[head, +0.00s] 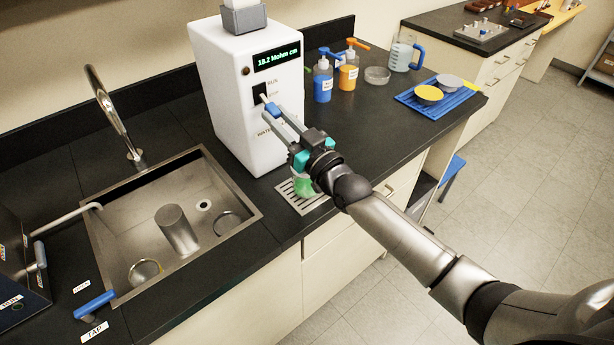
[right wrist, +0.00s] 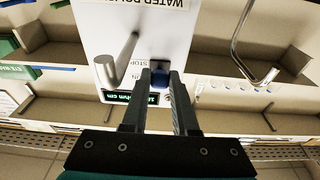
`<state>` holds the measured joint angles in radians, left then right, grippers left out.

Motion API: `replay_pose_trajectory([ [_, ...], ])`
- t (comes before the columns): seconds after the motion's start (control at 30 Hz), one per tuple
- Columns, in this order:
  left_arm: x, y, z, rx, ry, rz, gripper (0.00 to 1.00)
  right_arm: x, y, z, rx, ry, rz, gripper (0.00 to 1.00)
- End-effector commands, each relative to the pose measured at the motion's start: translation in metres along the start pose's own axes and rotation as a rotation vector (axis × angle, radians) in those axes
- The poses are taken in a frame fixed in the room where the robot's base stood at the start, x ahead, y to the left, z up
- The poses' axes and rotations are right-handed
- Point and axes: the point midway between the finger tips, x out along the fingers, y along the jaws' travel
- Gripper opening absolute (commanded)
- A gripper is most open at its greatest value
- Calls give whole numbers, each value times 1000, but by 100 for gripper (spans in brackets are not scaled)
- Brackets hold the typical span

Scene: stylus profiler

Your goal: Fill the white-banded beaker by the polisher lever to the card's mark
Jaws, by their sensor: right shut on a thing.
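The water polisher (head: 240,85) is a white box with a green-lit display reading 18.2 Mohm cm. My right gripper (head: 278,115) is shut on its blue-tipped lever (head: 271,108). The right wrist view also shows the blue lever tip (right wrist: 159,74) between the fingers. Below, a green-tinted vessel (head: 304,188) stands on the drip tray (head: 287,193), partly hidden by my gripper and wrist. I cannot make out a white band or its water level. No card mark is readable. My left gripper is not in view.
A sink (head: 110,225) at left holds a metal cylinder (head: 177,232) and round vessels. Blue (head: 323,80) and orange (head: 348,75) pump bottles, a jug (head: 402,56) and a blue rack (head: 437,97) stand to the right. A blue-handled tap lever (head: 95,304) lies front left.

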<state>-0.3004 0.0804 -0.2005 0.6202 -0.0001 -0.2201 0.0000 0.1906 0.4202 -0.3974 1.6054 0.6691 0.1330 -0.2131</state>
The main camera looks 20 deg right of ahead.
Motion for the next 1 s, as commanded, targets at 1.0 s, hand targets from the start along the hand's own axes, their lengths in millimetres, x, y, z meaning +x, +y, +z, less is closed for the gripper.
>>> replay_pose_trajectory([
  [1.0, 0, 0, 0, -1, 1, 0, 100, 1, 1, -33, -3, -406, 2, 0],
])
